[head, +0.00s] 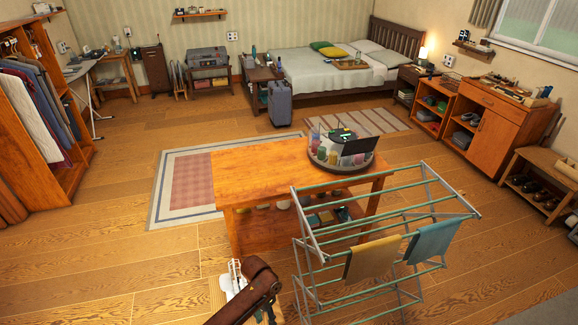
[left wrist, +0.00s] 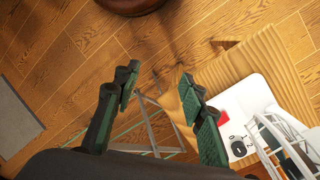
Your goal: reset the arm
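My left gripper (left wrist: 157,80) shows in the left wrist view. I cannot make out either gripper clearly in the head view. My right gripper is in neither view.
A drying rack (head: 398,217) with two cloths stands beside a wooden table (head: 252,172) that bears a round tray (head: 342,168). A brown, leather-looking thing (head: 247,290) is at the bottom. A wardrobe (head: 37,130) is at left, with open floor between.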

